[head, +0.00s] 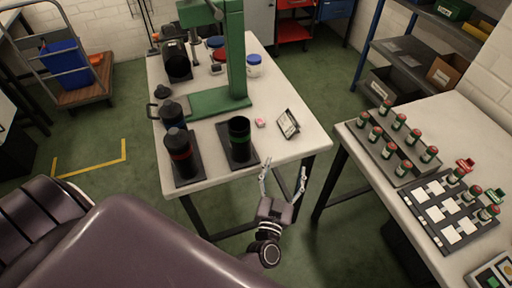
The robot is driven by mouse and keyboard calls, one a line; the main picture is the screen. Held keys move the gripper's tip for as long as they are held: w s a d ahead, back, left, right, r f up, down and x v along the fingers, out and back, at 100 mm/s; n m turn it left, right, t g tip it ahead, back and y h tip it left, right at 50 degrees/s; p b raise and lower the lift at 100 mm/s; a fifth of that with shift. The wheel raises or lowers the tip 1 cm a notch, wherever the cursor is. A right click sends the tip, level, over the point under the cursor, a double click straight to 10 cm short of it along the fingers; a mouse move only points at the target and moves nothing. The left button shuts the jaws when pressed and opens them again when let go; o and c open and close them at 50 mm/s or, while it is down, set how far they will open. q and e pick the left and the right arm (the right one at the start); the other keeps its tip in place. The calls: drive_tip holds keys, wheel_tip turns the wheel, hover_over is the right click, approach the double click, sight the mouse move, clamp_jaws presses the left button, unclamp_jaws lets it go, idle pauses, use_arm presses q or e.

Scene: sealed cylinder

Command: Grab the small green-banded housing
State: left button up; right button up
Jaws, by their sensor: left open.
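The green-banded housing (239,145) is a dark, open-topped cylinder with a green band. It stands upright on a black base plate (247,164) near the front edge of the white table. A similar dark housing with a red band (180,155) stands to its left on its own black plate. My left gripper (284,170) is open and empty, its two fingers spread and pointing toward the table's front edge. It is to the right of and nearer than the green-banded housing, apart from it. My right gripper is not in view.
A green press stand (235,55) rises behind the housing. A small tilted display (288,124) and a pink item (260,122) lie to its right. A dark handled pot (171,112) stands behind the red-banded housing. A second table at right holds racks of vials (395,145).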

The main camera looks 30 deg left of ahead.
use_arm(q)
drive_tip(key=a+r+n+y, duration=0.4)
drive_tip(key=a+r+y, duration=0.1)
drive_tip(key=r, duration=0.3)
drive_tip(key=n+g+y+b, duration=0.1)
drive_tip(key=n+g+y, duration=0.3)
drive_tip(key=n+g, duration=0.15)
approach(236, 119)
drive_tip(key=shift+m+g, duration=0.25)
drive_tip(key=shift+g, duration=0.1)
drive_tip(key=x, duration=0.2)
drive_tip(key=p+x, duration=0.1)
drive_tip(key=x, duration=0.3)
drive_tip(key=shift+w+r, duration=0.25)
drive_tip(key=shift+r, duration=0.1)
drive_tip(key=shift+w+a+f, duration=0.15)
drive_tip(key=shift+w+a, duration=0.1)
drive_tip(key=shift+a, duration=0.05)
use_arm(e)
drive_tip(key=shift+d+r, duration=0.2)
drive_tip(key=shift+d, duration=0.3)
use_arm(q)
drive_tip(key=shift+c, duration=0.2)
drive_tip(key=c, duration=0.5)
clamp_jaws()
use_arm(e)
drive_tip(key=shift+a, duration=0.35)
